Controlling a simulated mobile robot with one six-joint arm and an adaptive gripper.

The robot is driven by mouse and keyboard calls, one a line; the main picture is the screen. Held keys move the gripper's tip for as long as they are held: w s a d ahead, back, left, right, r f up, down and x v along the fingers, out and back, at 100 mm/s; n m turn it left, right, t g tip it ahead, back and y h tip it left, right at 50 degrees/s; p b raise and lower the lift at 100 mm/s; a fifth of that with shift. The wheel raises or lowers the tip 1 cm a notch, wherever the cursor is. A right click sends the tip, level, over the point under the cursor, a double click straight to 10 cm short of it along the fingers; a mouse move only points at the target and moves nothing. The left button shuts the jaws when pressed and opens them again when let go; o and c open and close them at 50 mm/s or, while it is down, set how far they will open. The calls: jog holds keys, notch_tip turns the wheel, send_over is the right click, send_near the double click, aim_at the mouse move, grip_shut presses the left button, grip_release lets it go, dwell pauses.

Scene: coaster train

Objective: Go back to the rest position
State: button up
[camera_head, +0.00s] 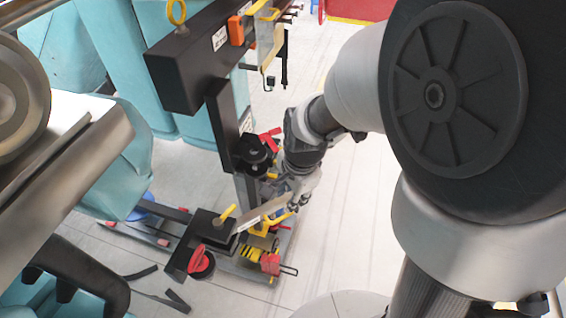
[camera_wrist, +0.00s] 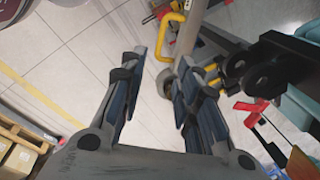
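My gripper (camera_head: 292,196) is low beside the black frame of the coaster train, near a grey bar and yellow parts. In the wrist view, the two dark fingers of my gripper (camera_wrist: 161,62) stand apart with a clear gap, and floor tiles show between them. Nothing is held between them. A grey post with a yellow handle (camera_wrist: 171,28) rises just beyond the fingertips. I cannot tell if the right finger touches it. My arm reaches down from the right in the head view.
The train's black beam (camera_head: 190,62) and upright stand left of my arm. A red knob (camera_head: 201,263), a yellow lever and a red-handled part (camera_head: 270,263) sit low on the frame. Teal seats (camera_head: 110,165) fill the left. Pale floor (camera_head: 345,215) is open to the right.

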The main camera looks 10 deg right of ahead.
jog(key=s+d+r+n+t+b, duration=0.1)
jog(key=s+r+n+b, duration=0.2)
jog(key=s+n, duration=0.4)
jog(key=s+d+r+n+t+b, duration=0.1)
jog(key=s+r+n+b, duration=0.1)
jog(key=s+n+b, duration=0.4)
jog(key=shift+s+d+r+n+t+h, duration=0.35)
jog(key=shift+s+n, duration=0.25)
jog(key=shift+s, duration=0.5)
